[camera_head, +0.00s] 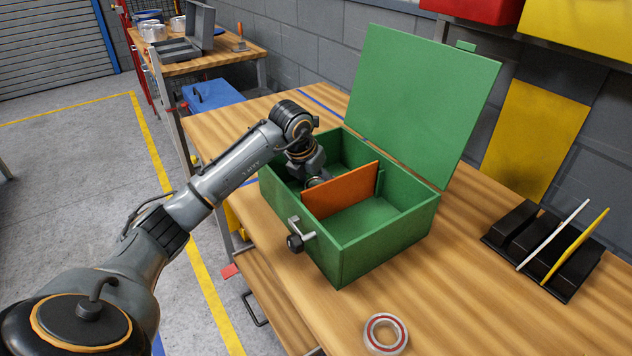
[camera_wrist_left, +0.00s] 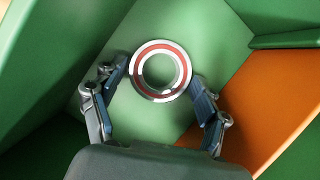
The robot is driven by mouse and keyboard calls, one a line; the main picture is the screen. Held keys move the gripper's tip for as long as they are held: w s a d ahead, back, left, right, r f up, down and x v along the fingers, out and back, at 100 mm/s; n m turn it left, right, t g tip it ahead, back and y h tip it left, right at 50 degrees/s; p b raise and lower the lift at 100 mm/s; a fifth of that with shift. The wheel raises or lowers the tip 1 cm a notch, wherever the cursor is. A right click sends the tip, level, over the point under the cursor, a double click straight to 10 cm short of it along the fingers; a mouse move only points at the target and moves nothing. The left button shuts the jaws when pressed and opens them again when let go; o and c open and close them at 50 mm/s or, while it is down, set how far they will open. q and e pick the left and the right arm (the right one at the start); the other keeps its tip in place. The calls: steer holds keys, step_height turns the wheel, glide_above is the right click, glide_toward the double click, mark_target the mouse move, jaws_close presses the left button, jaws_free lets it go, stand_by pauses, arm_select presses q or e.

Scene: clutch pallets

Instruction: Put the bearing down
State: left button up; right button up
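A ring-shaped bearing (camera_wrist_left: 135,80) with a metal rim and a red band shows in the left wrist view. My left gripper (camera_wrist_left: 160,74) has a fingertip against each side of it and appears shut on it. In the head view, my left arm reaches down into the left part of the open green box (camera_head: 388,247); the fingers and this bearing are hidden there. I cannot tell whether the bearing touches the box floor. A second, similar bearing (camera_head: 371,335) lies flat on the table in front of the box. My right gripper is not in view.
An orange divider (camera_head: 340,190) stands inside the box beside my left gripper, and the compartment right of it looks empty. The green lid (camera_head: 420,100) stands open behind. A black rack (camera_head: 575,270) with a white and a yellow stick is at the right. Table between is clear.

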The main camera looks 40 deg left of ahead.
arm_select(q)
steer(key=shift+o, duration=0.5)
steer(key=shift+r, duration=0.2)
steer(key=v, duration=1.2)
